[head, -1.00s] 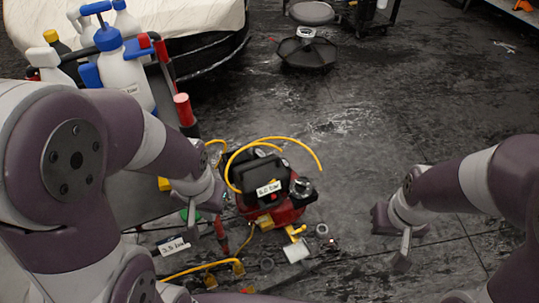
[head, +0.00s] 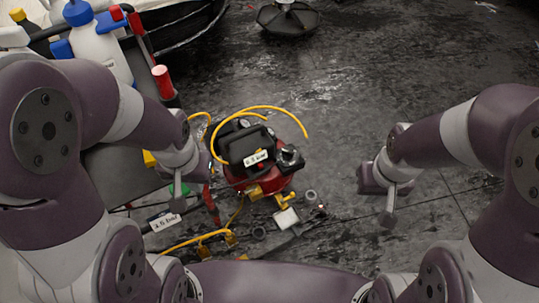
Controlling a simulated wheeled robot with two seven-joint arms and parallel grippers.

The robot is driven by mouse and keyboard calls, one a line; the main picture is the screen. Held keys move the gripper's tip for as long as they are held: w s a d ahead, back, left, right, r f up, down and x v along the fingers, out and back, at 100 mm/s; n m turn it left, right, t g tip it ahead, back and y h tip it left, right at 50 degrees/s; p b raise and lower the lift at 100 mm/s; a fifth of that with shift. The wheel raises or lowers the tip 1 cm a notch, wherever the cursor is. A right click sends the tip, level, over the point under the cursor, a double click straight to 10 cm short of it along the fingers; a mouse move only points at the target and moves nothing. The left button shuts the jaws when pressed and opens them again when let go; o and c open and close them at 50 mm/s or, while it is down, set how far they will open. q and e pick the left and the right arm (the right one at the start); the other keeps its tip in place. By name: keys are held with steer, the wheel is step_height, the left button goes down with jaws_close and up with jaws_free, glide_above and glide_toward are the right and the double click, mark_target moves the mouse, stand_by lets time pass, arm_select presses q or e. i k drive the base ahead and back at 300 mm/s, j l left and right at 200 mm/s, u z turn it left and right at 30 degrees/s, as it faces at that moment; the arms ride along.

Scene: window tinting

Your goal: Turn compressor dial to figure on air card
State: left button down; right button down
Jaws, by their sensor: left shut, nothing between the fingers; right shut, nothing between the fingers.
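The compressor (head: 243,180) is red with a black top and stands on the dark floor in the middle of the head view. A white label (head: 256,158) with a figure in bar is on its front; the digits are too small to read surely. A dark knob-like part (head: 290,158), possibly the dial, is at its right side. A white card (head: 165,221) with printed writing lies to the lower left. My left gripper (head: 177,203) is shut and empty, left of the compressor and above the card. My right gripper (head: 388,217) is shut and empty, well right of the compressor.
A yellow hose (head: 285,109) loops over the compressor, and another (head: 195,239) lies in front. Small parts lie near a white piece (head: 286,218). A caddy of spray bottles (head: 105,45) stands upper left. The floor to the right is clear.

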mark_target(287, 155)
steer(key=u, duration=1.6)
steer(key=l+z, duration=0.15)
steer(key=l, duration=2.05)
steer(key=l+z, duration=0.15)
steer(key=l, duration=2.05)
